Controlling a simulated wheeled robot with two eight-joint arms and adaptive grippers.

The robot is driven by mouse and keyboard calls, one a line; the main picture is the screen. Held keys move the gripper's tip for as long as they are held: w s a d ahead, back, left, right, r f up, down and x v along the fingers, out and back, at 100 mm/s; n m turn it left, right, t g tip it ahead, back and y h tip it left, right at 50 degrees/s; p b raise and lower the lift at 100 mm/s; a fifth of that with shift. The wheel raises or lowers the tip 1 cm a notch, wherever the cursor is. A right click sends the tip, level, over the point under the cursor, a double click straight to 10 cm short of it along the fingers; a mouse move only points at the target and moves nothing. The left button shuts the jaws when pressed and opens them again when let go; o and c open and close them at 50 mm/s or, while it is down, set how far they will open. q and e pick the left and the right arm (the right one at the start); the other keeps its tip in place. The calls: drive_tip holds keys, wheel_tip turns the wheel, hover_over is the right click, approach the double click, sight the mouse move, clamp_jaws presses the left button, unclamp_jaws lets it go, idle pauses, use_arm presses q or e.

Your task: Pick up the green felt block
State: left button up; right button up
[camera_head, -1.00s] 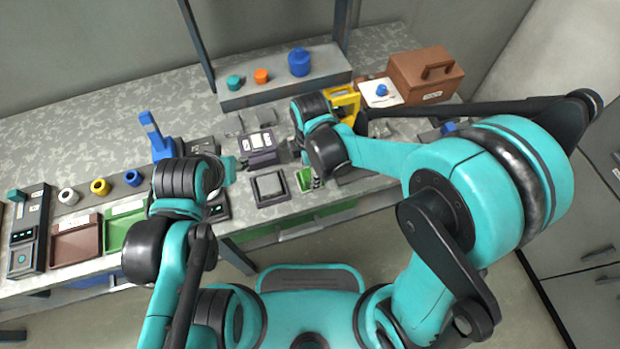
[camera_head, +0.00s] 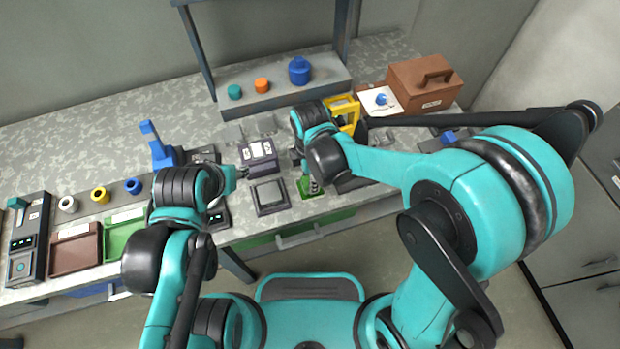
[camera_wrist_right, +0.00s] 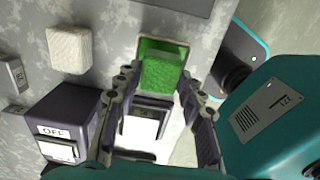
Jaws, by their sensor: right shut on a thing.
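The green felt block (camera_wrist_right: 162,73) sits between the two fingers of my right gripper (camera_wrist_right: 160,88) in the right wrist view. The gripper is shut on it. A green shallow tray (camera_wrist_right: 150,44) shows around and behind the block; whether the block still touches it I cannot tell. In the head view my right gripper (camera_head: 314,185) points down over the green tray (camera_head: 304,183) at the bench's front, and the block is not clear there. My left gripper (camera_head: 241,172) is beside the dark box with white labels, and its fingers are too small to read.
A dark box with white labels (camera_head: 258,152) and a square dark plate (camera_head: 269,195) stand left of the green tray. A white block (camera_wrist_right: 70,49) lies nearby in the wrist view. A yellow frame (camera_head: 343,110) and brown case (camera_head: 426,80) stand behind right.

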wheel_tip(320, 180, up, 3)
drive_tip(key=shift+r+p, duration=0.15)
drive_tip(key=shift+p, duration=0.6)
drive_tip(key=d+r+p, duration=0.3)
drive_tip(key=d+r, duration=0.3)
drive_tip(key=d, duration=0.5)
drive_tip(key=shift+w+d+r+p, duration=0.15)
drive_tip(key=shift+d+r+p, duration=0.15)
drive_tip(key=shift+d, duration=0.05)
drive_tip(key=o, duration=0.4)
drive_tip(key=c, duration=0.5)
drive_tip(key=shift+o, duration=0.2)
